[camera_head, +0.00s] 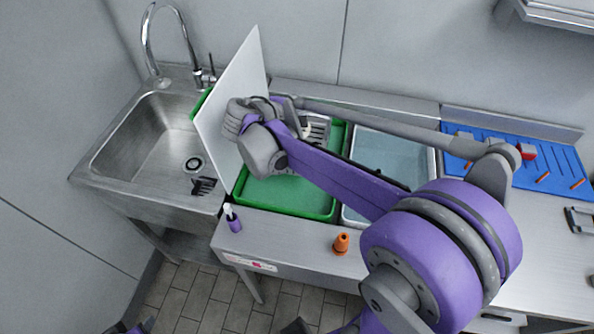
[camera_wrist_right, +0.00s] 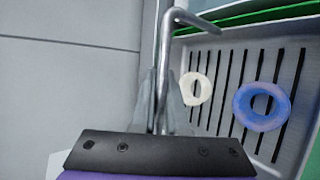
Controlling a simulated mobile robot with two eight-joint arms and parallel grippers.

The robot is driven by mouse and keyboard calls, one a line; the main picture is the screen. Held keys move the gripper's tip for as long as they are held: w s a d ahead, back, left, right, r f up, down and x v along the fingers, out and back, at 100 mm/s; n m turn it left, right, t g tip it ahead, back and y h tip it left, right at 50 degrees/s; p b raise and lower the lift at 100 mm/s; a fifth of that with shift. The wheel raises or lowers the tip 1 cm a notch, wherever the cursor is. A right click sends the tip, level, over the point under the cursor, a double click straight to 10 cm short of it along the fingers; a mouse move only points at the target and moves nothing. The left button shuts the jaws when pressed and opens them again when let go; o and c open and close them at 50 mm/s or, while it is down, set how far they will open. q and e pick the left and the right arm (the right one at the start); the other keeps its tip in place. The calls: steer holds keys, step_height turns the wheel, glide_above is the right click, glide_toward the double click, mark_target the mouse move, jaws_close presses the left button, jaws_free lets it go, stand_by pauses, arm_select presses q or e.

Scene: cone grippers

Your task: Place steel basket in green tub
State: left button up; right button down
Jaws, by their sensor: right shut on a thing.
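The steel basket (camera_head: 318,128) is grey and slotted. It shows in part at the back of the green tub (camera_head: 285,197), mostly hidden behind my right arm. In the right wrist view the basket (camera_wrist_right: 222,92) holds a white ring (camera_wrist_right: 197,89) and a blue ring (camera_wrist_right: 261,106). My right gripper (camera_wrist_right: 160,128) is shut on the basket's bent metal handle. In the head view my arm largely hides this gripper. Green rims pass behind the basket in the wrist view. I cannot tell whether the basket touches the tub floor.
A white upright board (camera_head: 232,105) stands between the sink (camera_head: 130,140) and the tub. A pale blue-filled tub (camera_head: 392,152) is to the right, then a blue rack (camera_head: 530,165). A purple bottle (camera_head: 234,222) and orange cone (camera_head: 341,244) stand at the front edge.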

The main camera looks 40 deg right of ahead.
steer(key=shift+w+d, duration=0.2)
steer(key=shift+w+d+f+b, duration=0.15)
steer(key=shift+f+b, duration=0.1)
steer(key=shift+f, duration=0.3)
steer(key=shift+w+d+f+b, duration=0.1)
steer(key=shift+f+b, duration=0.15)
steer(key=shift+f, duration=0.25)
steer(key=f, duration=0.1)
steer(key=f+b, duration=0.1)
steer(key=f, duration=0.1)
steer(key=shift+s+a+b, duration=0.2)
steer(key=shift+s+b, duration=0.05)
steer(key=shift+b, duration=0.05)
arm_select(q)
steer(key=shift+s+d+f+b, duration=0.1)
steer(key=shift+f+b, duration=0.25)
steer(key=shift+f, duration=0.55)
steer(key=shift+s+d+f+b, duration=0.15)
steer(key=shift+f+b, duration=0.15)
steer(key=shift+f, duration=0.6)
steer(key=shift+s+d+f+b, duration=0.1)
steer(key=shift+f+b, duration=0.25)
steer(key=shift+f, duration=0.55)
arm_select(e)
step_height(320, 180, down, 12)
steer(key=shift+w, duration=0.15)
